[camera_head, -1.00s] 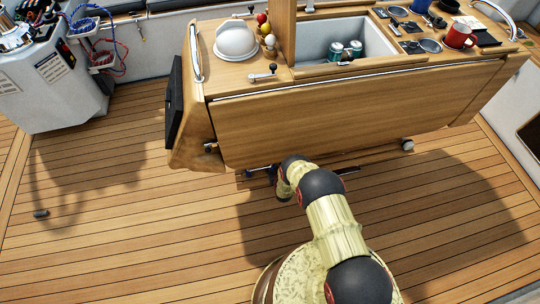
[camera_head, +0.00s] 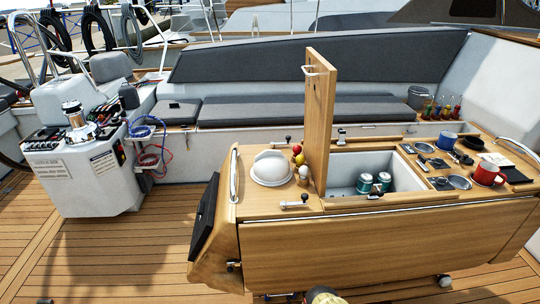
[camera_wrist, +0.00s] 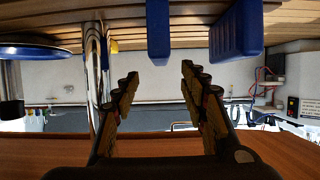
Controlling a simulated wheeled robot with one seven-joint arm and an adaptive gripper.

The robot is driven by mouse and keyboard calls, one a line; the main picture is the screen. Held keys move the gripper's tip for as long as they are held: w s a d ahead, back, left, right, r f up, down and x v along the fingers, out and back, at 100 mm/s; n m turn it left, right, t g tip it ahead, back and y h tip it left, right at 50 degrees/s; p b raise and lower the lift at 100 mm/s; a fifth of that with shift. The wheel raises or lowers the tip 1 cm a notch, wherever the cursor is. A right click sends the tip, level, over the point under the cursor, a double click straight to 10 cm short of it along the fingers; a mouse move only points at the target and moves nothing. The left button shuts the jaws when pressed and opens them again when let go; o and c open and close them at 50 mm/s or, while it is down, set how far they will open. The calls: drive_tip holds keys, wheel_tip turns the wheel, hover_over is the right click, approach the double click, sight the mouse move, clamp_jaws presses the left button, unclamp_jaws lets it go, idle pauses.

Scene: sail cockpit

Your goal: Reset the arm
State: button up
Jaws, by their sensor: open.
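My gripper (camera_wrist: 158,78) is open in the wrist view, with its two fingers spread and nothing between them. In the head view only a small part of my arm shows at the bottom edge, and the gripper itself is hidden there. The wooden cockpit table (camera_head: 375,250) stands in front of me, and its front panel fills the lower right. Its upright lid (camera_head: 318,120) stands open beside a sink-like well (camera_head: 345,175) that holds two teal cans (camera_head: 373,183).
A white dome (camera_head: 271,168) and a red mug (camera_head: 487,174) stand on the tabletop. A helm console (camera_head: 85,170) stands at left. Grey cushioned seats (camera_head: 290,110) run behind. Teak deck (camera_head: 120,245) is open at lower left. Blue objects (camera_wrist: 238,28) show in the wrist view.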

drive_tip(key=s+f+g, duration=0.5)
drive_tip(key=s, duration=0.3)
drive_tip(key=s+f+g, duration=0.4)
drive_tip(key=s, duration=0.5)
drive_tip(key=s+r+g, duration=0.2)
drive_tip(key=r+g, duration=0.1)
drive_tip(key=r, duration=2.1)
drive_tip(key=s+r+g, duration=0.2)
drive_tip(key=r+g, duration=0.1)
drive_tip(key=r, duration=2.1)
drive_tip(key=s+r+t, duration=0.2)
drive_tip(key=s+r, duration=0.4)
drive_tip(key=r, duration=0.7)
drive_tip(key=s+r+t+p, duration=0.1)
drive_tip(key=s+r, duration=0.6)
drive_tip(key=r, duration=0.7)
drive_tip(key=s+r+t, duration=0.4)
drive_tip(key=s+r, duration=0.2)
drive_tip(key=r, duration=0.8)
drive_tip(key=shift+s+r+p, duration=0.15)
drive_tip(key=shift+r+p, duration=0.1)
drive_tip(key=shift+p, duration=0.15)
